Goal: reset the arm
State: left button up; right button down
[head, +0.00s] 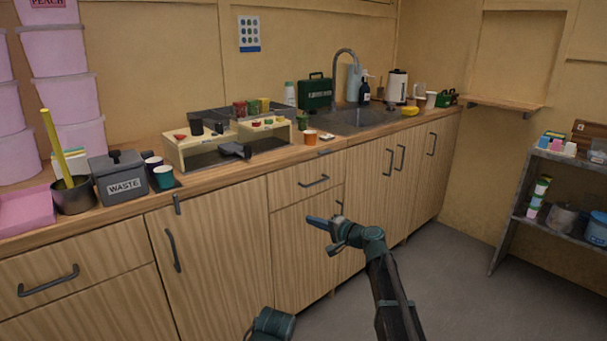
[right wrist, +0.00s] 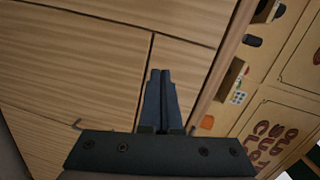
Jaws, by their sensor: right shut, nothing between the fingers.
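My right gripper (head: 318,222) is in front of the wooden cabinet fronts, below the counter edge, with its arm coming up from the bottom of the head view. Its fingers are together with nothing between them; the right wrist view shows the closed fingers (right wrist: 160,88) against the cabinet doors. A dark green piece of my own arm (head: 272,325) shows at the bottom edge of the head view. My left gripper is not in view.
The wooden counter (head: 225,178) carries a grey waste bin (head: 120,180), a metal pot (head: 73,195), cups, a low wooden stand (head: 190,158) and a sink (head: 350,122). A grey shelf (head: 515,215) stands at the right. The floor (head: 440,265) between is clear.

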jog(key=s+f+n+g+h, duration=0.2)
jog(key=s+f+n+g, duration=0.15)
jog(key=s+f, duration=0.55)
jog(key=s+f+n+g+h, duration=0.3)
jog(key=s+f+g, duration=0.15)
jog(key=s, duration=0.75)
jog(key=s+d+f+n+g+h, duration=0.1)
jog(key=s+d+f+h, duration=0.2)
jog(key=s+d, duration=0.35)
jog(key=s+d+f+g+h, duration=0.2)
jog(key=s+d+h, duration=0.15)
jog(key=s, duration=0.65)
jog(key=s+a+n+h, duration=0.1)
jog(key=s+a+n, duration=0.3)
jog(key=a, duration=0.6)
notch_tip(320, 180, up, 30)
jog(key=p, duration=2.9)
jog(key=shift+s+a+g+p, duration=0.15)
jog(key=shift+a+g+p, duration=0.1)
jog(key=shift+g+p, duration=0.15)
jog(key=shift+f, duration=0.15)
